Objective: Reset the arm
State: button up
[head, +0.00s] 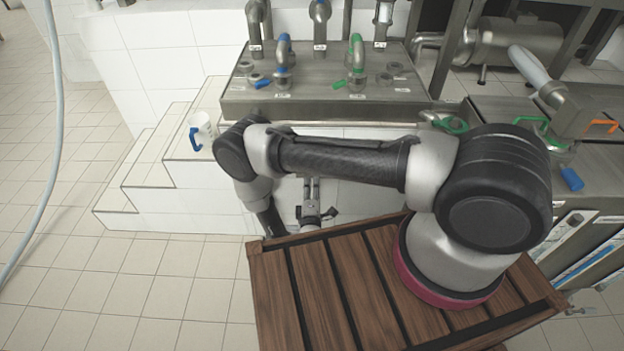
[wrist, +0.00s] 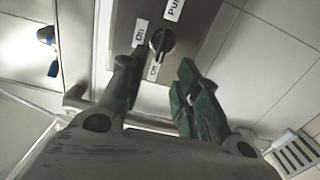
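My gripper (wrist: 162,65) is open, its two green-padded fingers apart with nothing between them. In the wrist view a black rotary knob (wrist: 161,41) on a grey panel (wrist: 205,28) lies just beyond the fingertips, roughly in line with the gap. Labels at the knob read "On" and, less clearly, "Off". I cannot tell whether a fingertip touches the knob. In the head view my arm reaches left from its base and bends down at the wrist; the fingertips are hidden there.
A metal counter (head: 320,103) with blue and green valves lies behind. A hose (head: 55,110) hangs at far left. The floor at left is clear.

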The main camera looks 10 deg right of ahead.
jog(key=shift+v, duration=0.85)
